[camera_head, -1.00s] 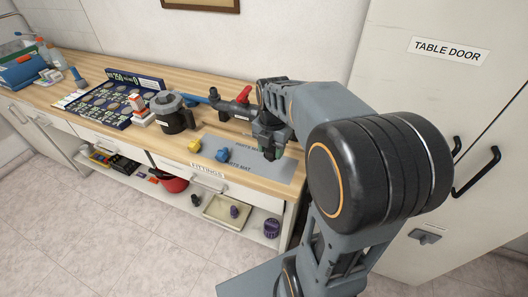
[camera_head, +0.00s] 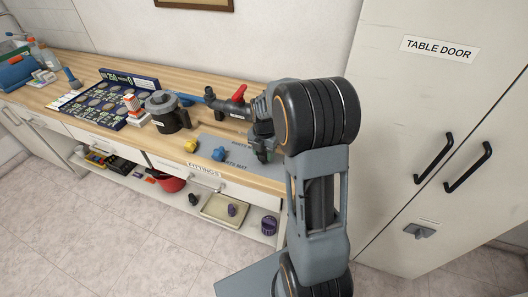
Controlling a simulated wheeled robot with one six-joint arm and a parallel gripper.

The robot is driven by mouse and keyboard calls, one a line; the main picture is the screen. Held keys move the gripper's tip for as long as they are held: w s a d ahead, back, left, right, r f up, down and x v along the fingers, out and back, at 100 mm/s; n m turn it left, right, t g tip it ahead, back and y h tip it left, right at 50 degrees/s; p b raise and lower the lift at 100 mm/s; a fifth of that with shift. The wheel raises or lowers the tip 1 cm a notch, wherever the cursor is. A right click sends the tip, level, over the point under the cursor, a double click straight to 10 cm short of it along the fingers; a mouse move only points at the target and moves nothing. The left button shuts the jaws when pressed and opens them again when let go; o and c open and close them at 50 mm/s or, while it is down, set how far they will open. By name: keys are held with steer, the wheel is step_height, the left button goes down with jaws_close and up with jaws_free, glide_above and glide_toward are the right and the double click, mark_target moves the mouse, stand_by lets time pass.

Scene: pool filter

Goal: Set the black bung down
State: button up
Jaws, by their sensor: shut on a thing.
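My gripper (camera_head: 263,150) is over the right part of the grey parts mat (camera_head: 208,140), pointing down. It is shut on a small dark thing, which I take to be the black bung; the jaws and arm hide most of it. I cannot tell whether it touches the mat. On the mat's left part are a blue fitting (camera_head: 219,154) and a yellow fitting (camera_head: 191,145) near its left edge.
A black pot (camera_head: 168,114), a pipe with a red valve handle (camera_head: 238,97) and a dark blue display board (camera_head: 110,97) stand on the wooden counter. The shelf below holds a tray (camera_head: 222,208) and a purple cap (camera_head: 268,225). A cabinet (camera_head: 420,110) stands at right.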

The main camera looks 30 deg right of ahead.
mark_target(264, 152)
steer(key=shift+f, duration=0.2)
steer(key=o, duration=1.1)
steer(key=shift+o, duration=0.2)
step_height(264, 152, up, 11)
steer(key=s+a+m+t, duration=0.1)
steer(key=s+a+m, duration=0.4)
steer(key=s+m, duration=0.3)
steer(key=s+a+m+t, duration=0.2)
steer(key=s+m, duration=0.6)
steer(key=m, duration=0.9)
steer(key=shift+s+a+r+t, duration=0.2)
steer(key=shift+a+r+t, duration=0.15)
steer(key=shift+a, duration=1)
